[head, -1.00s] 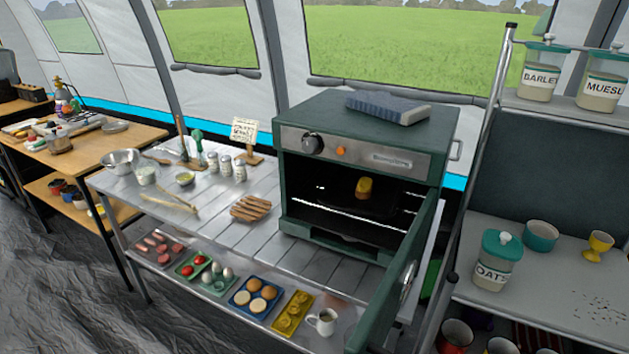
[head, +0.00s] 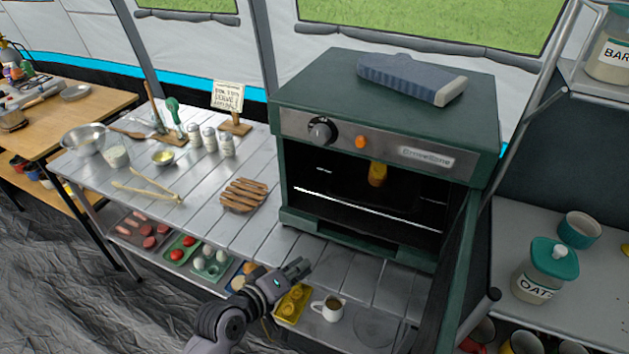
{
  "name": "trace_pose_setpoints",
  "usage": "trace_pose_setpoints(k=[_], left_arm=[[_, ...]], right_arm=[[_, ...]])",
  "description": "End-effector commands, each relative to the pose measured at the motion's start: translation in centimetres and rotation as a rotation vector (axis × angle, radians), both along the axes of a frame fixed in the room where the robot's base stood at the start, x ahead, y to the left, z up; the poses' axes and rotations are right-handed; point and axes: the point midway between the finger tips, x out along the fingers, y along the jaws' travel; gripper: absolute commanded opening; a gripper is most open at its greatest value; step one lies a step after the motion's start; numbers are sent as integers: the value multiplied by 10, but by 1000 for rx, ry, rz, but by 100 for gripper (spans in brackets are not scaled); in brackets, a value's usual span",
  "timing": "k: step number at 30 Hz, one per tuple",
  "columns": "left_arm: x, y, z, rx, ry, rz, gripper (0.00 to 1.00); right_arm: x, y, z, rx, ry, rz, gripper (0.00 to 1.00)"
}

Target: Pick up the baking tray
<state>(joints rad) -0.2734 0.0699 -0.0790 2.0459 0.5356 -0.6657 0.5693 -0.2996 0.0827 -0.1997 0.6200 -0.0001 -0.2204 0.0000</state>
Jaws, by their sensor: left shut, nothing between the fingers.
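The green oven (head: 385,105) stands on the slatted metal table with its door (head: 462,265) swung open to the right. Inside its dark cavity, a dark baking tray (head: 350,190) seems to lie on the rack, but its outline is hard to make out. A yellow item (head: 377,173) sits in the cavity, apparently on the tray. My left gripper (head: 296,268) is shut and empty, in front of the table and below the oven's left front corner, apart from the tray. My right gripper is not in view.
Below are food trays, including a yellow one (head: 292,303), and a white jug (head: 329,308). The OATS jar (head: 543,270) stands on the right shelf.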

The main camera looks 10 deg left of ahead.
Motion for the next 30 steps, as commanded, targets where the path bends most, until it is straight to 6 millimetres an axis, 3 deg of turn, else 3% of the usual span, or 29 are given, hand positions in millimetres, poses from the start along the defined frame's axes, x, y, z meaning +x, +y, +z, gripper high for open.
trace_pose_setpoints(k=[4, 15, 20, 30], left_arm=[[24, 4, 26, -162, -62, 74, 0], [69, 26, 84, -559, -194, 237, 0], [83, 25, 87, -582, -201, 246, 0], [141, 8, 87, -578, -200, 244, 0]], right_arm=[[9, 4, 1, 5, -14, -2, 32], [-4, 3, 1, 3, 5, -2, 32], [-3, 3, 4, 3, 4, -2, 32], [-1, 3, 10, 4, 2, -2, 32]])
